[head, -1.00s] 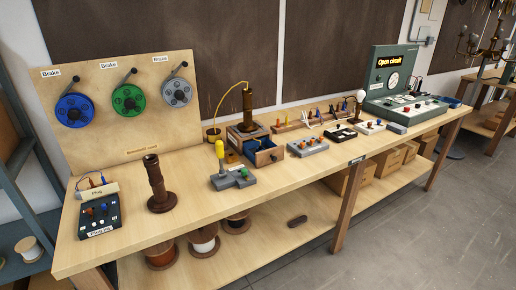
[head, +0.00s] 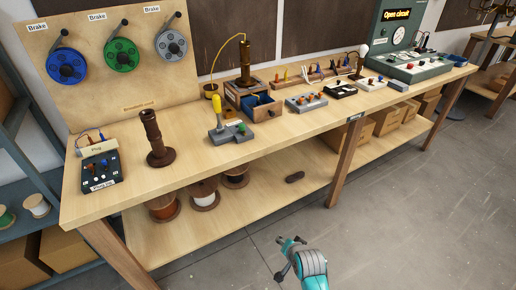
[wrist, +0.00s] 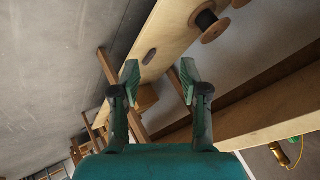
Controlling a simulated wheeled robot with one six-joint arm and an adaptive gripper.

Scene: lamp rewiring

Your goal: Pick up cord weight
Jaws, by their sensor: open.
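A small dark oblong piece (head: 294,177), which I take to be the cord weight, lies alone on the wooden lower shelf. No label on it is readable. It also shows in the wrist view (wrist: 149,56), beyond and between my fingertips. My gripper (head: 284,257) is in the lower middle of the head view, out in front of the bench and apart from the piece. In the wrist view its two green fingers (wrist: 158,76) stand spread, with nothing held between them.
The bench top (head: 265,148) overhangs the lower shelf (head: 270,200). Spools, one with orange wire (head: 163,208), stand left of the piece. A bench leg (head: 346,163) and cardboard boxes (head: 386,121) are to its right. The floor in front is clear.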

